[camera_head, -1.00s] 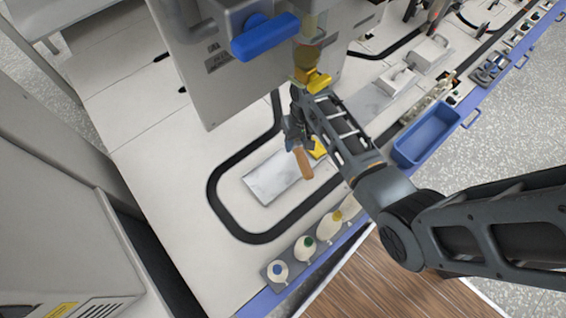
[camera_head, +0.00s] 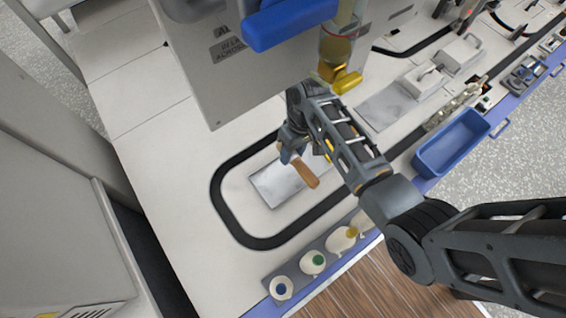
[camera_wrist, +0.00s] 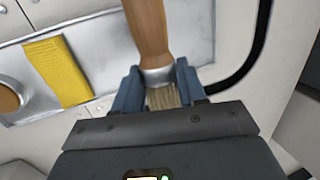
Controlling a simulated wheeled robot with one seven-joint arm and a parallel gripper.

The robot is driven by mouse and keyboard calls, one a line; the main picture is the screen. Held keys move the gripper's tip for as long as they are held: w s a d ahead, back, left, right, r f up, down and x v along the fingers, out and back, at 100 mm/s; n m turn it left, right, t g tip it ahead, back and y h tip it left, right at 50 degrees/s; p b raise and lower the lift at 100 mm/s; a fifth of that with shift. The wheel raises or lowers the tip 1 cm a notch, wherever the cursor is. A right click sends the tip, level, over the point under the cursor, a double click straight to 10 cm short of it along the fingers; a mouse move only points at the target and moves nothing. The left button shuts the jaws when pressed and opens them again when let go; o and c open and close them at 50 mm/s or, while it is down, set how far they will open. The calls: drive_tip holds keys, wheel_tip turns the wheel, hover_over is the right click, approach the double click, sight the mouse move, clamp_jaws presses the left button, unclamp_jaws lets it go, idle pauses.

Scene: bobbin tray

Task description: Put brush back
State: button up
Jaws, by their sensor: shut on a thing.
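The brush shows in the wrist view as a wooden handle (camera_wrist: 148,35) with a metal ferrule and pale bristles. My gripper (camera_wrist: 158,92) is shut on it near the ferrule and bristles, with the handle pointing away from the palm. In the head view the brown handle (camera_head: 306,174) sticks out below my gripper (camera_head: 290,155), over or near a grey metal plate (camera_head: 268,186). I cannot tell from the head view how high the brush is.
A grey machine with a blue handle (camera_head: 290,22) stands close behind my arm. A blue bin (camera_head: 452,142) is at the right. Several bobbins with coloured centres (camera_head: 312,263) sit in a row at the front edge. A black track loop surrounds the plate.

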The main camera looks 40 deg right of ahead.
drive_tip(key=shift+w+a+f+b, duration=0.15)
drive_tip(key=shift+w+a+f, duration=0.25)
drive_tip(key=shift+a, duration=0.2)
drive_tip(key=shift+w+a+f+b, duration=0.15)
drive_tip(key=shift+w+a+f, duration=0.1)
drive_tip(key=shift+a+f, duration=0.3)
drive_tip(key=shift+d+b+x, duration=0.2)
drive_tip(key=shift+b+x, duration=0.3)
drive_tip(key=shift+x, duration=0.45)
drive_tip(key=shift+d+b+x, duration=0.2)
drive_tip(key=shift+b+x, duration=0.25)
drive_tip(key=shift+x, duration=0.5)
drive_tip(key=shift+w, duration=0.15)
drive_tip(key=shift+f, duration=0.1)
drive_tip(key=o, duration=1.2)
drive_tip(key=shift+c, duration=0.2)
drive_tip(key=p+v, duration=0.4)
drive_tip(key=v, duration=0.8)
